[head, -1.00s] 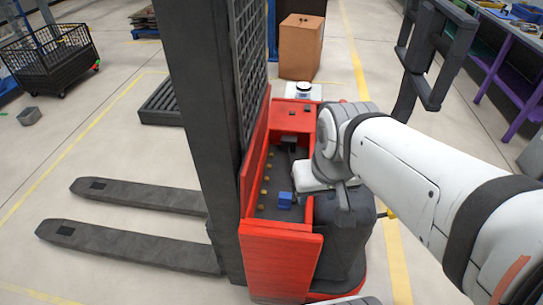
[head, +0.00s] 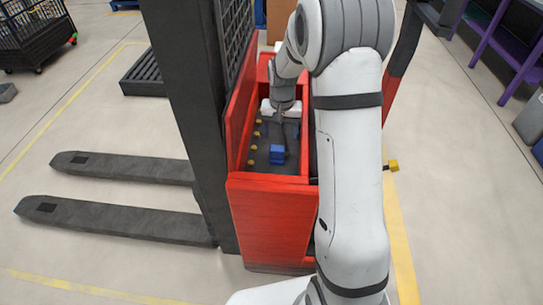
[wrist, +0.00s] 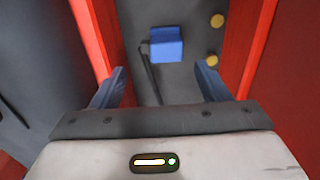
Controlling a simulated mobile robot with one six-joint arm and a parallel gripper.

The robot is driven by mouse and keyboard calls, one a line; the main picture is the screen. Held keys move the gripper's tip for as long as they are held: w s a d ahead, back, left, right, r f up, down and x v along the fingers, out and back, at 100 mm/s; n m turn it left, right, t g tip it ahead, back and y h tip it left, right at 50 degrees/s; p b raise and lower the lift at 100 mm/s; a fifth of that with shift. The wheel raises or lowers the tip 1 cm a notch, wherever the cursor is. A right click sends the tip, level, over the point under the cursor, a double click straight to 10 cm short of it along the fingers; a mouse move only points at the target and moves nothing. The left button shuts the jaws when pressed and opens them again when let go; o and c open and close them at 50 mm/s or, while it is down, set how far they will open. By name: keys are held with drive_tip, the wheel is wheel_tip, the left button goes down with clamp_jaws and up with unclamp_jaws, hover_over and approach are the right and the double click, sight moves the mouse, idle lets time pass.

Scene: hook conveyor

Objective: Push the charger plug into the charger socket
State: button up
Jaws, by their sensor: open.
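A blue block (head: 277,154) sits on the dark floor of the red truck's open compartment. In the wrist view the blue block (wrist: 166,45) lies just beyond my fingertips, roughly between them, with a dark cable-like strip beside it. I cannot tell whether it is the plug or the socket. My gripper (wrist: 162,85) is open and empty, pointing down into the compartment. In the head view my arm hides part of the gripper. A small yellow piece (head: 391,165) sticks out on a dark rod at the truck's right side; its role is unclear.
Red compartment walls (head: 239,122) stand close on both sides of my gripper. Several yellow knobs (wrist: 217,20) line one side of the compartment floor. The dark mast (head: 186,100) rises at the left, with two forks (head: 120,167) low beside it.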

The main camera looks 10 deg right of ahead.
sight(277, 147)
drive_tip(key=f, duration=0.1)
drive_tip(key=w+f, duration=0.1)
drive_tip(key=shift+f, duration=0.35)
drive_tip(key=shift+f, duration=1.25)
drive_tip(key=shift+f, duration=0.1)
drive_tip(key=f, duration=0.5)
drive_tip(key=shift+a, duration=0.4)
drive_tip(key=shift+c, duration=0.6)
drive_tip(key=c, duration=0.9)
